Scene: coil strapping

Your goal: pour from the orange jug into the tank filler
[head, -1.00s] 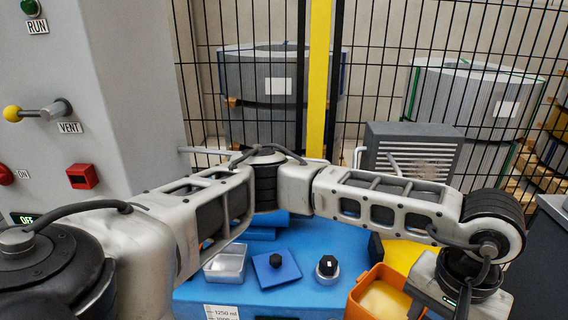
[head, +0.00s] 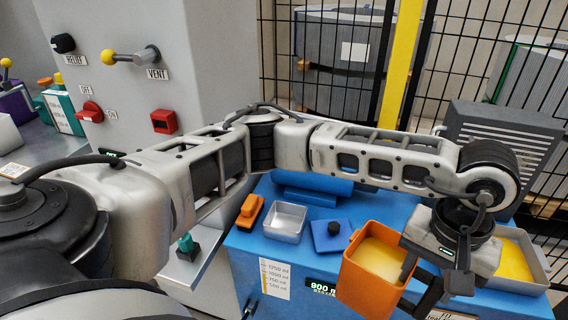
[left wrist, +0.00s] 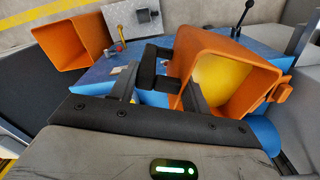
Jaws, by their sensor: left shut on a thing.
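The orange jug (head: 362,284) is in the right part of the head view, with yellow liquid showing through its open top. It also fills the middle right of the left wrist view (left wrist: 248,72). My left gripper (head: 412,268) is shut on the jug at its right side and holds it over the front of the blue tank (head: 255,246). The jug looks close to upright. My right gripper is not in view.
A metal tray (head: 286,222), an orange block (head: 250,211) and a blue plate with a black knob (head: 322,243) are on the tank, left of the jug. A yellow-filled tray (head: 513,262) is at right. A display reads 900. The control cabinet (head: 215,60) stands at left.

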